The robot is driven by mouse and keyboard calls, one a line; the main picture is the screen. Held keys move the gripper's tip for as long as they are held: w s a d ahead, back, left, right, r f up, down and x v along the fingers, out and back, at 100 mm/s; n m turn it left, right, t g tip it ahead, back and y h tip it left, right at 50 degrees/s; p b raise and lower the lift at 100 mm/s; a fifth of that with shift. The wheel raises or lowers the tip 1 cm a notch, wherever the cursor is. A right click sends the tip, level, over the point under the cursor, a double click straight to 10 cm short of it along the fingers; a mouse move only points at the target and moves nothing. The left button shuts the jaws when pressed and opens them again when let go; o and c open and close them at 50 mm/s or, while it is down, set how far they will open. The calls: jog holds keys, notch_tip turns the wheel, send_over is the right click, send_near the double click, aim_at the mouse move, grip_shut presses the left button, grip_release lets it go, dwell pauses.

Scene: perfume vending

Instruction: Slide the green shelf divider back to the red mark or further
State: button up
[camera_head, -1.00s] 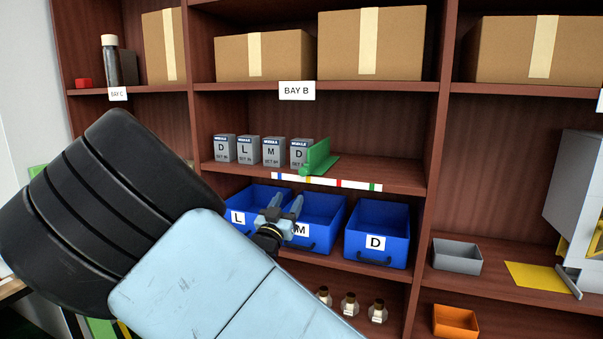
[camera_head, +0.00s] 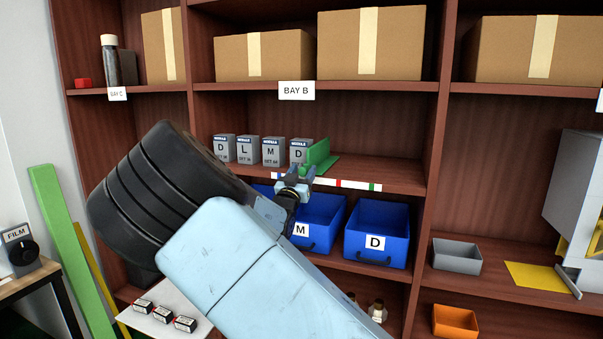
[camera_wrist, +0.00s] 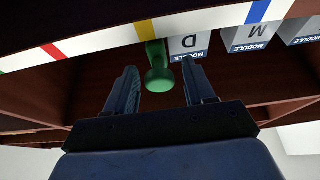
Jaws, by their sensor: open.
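The green shelf divider (camera_head: 318,153) stands on the middle shelf of Bay B, right of the last grey module box. In the wrist view, which is upside down, its rounded green knob (camera_wrist: 157,76) sits between my open fingers, with a gap on each side. My gripper (camera_head: 302,173) is at the shelf's front edge, in front of the divider; it also shows in the wrist view (camera_wrist: 160,68). The red mark (camera_head: 338,183) on the white edge strip is right of the divider; it also shows in the wrist view (camera_wrist: 52,52). The yellow mark (camera_wrist: 147,29) is close by the knob.
Several grey module boxes (camera_head: 247,149) stand in a row left of the divider. The shelf right of the divider (camera_head: 385,175) is clear. Blue bins (camera_head: 375,233) stand on the shelf below. A shelf wall (camera_head: 437,130) bounds the bay on the right.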

jog(key=shift+w+r, duration=0.15)
jog(key=shift+w, duration=0.1)
jog(key=shift+c, duration=0.4)
grip_shut()
